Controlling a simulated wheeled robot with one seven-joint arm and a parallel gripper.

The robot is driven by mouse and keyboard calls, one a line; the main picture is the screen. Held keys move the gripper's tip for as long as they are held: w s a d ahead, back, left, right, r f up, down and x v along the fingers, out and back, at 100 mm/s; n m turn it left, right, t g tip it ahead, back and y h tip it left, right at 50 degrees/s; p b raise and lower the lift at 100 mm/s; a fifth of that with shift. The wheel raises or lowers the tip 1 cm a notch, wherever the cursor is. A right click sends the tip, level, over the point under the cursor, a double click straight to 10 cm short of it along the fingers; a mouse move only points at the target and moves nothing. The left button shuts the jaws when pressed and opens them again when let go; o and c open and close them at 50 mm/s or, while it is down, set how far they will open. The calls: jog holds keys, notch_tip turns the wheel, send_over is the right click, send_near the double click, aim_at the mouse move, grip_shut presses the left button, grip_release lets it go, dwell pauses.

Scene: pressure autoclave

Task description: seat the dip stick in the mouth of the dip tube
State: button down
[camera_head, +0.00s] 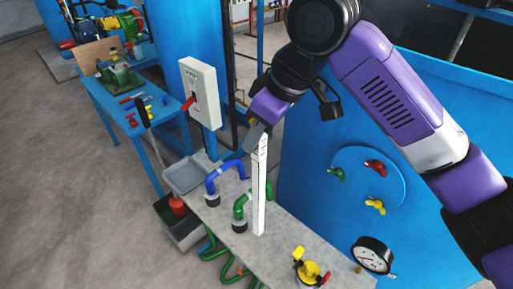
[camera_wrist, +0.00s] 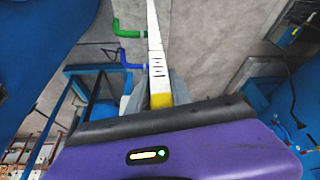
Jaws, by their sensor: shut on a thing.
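The dip stick is a long white stick with black marks (camera_head: 260,190). My gripper (camera_head: 258,128) is shut on its upper end, and it hangs nearly upright over the grey bench. Its lower end shows against the bench top; I cannot tell whether it touches. In the wrist view, the stick (camera_wrist: 155,45) runs away from my gripper (camera_wrist: 155,82), with a yellow part at the near end. I cannot make out the dip tube's mouth for certain in either view.
The grey bench (camera_head: 285,255) bears a blue bent pipe (camera_head: 222,171), a green bent pipe (camera_head: 241,203) close left of the stick, and a yellow valve (camera_head: 307,268). A grey switch box (camera_head: 201,92) stands behind. A blue vessel wall with a gauge (camera_head: 373,255) is at right.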

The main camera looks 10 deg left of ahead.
aim_at(257, 152)
jog(key=shift+f+p, duration=0.35)
jog(key=shift+f, duration=1.8)
jog(key=shift+f, duration=0.15)
jog(key=c, duration=1.1)
grip_release()
jog(key=shift+c, duration=0.2)
